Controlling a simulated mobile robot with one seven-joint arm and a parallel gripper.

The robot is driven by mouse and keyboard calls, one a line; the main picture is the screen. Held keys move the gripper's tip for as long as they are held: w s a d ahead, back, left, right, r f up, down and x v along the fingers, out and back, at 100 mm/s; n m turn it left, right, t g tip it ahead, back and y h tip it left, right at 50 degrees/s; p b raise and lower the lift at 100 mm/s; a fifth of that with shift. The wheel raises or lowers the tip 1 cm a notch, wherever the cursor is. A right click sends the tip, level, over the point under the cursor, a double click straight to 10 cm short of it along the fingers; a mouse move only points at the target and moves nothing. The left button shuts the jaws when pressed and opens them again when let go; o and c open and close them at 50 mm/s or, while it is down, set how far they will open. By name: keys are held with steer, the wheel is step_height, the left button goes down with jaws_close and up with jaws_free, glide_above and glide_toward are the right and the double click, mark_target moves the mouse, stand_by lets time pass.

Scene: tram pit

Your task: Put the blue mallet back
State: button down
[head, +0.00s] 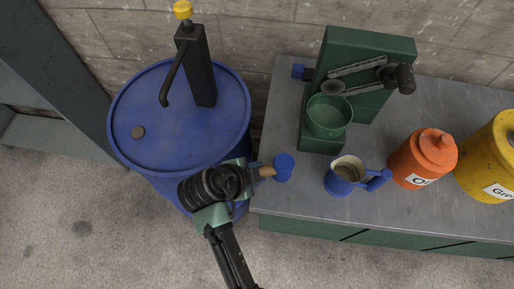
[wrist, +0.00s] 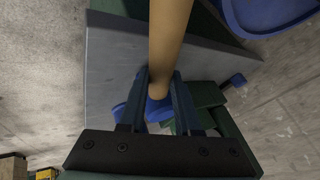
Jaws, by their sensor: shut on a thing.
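The blue mallet has a tan wooden handle and a blue head (head: 284,167). My gripper (head: 257,171) is shut on the handle, and the head sticks out to the right over the left edge of the bench top. In the wrist view the tan handle (wrist: 170,42) runs between the two fingers (wrist: 165,88). Blue shows at the handle's far end, partly hidden by the fingers.
A blue drum (head: 180,110) with a black hand pump (head: 196,65) stands left of the bench (head: 290,190). A blue mug (head: 342,182), an orange oil bottle (head: 422,158) and a yellow container (head: 489,160) stand on the right.

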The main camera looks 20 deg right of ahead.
steer(key=shift+f+b, duration=0.4)
steer(key=shift+f, duration=0.15)
steer(key=c, duration=0.5)
jaws_free()
steer(key=shift+a, duration=0.1)
steer(key=b+v, duration=0.1)
steer(key=v, duration=1.2)
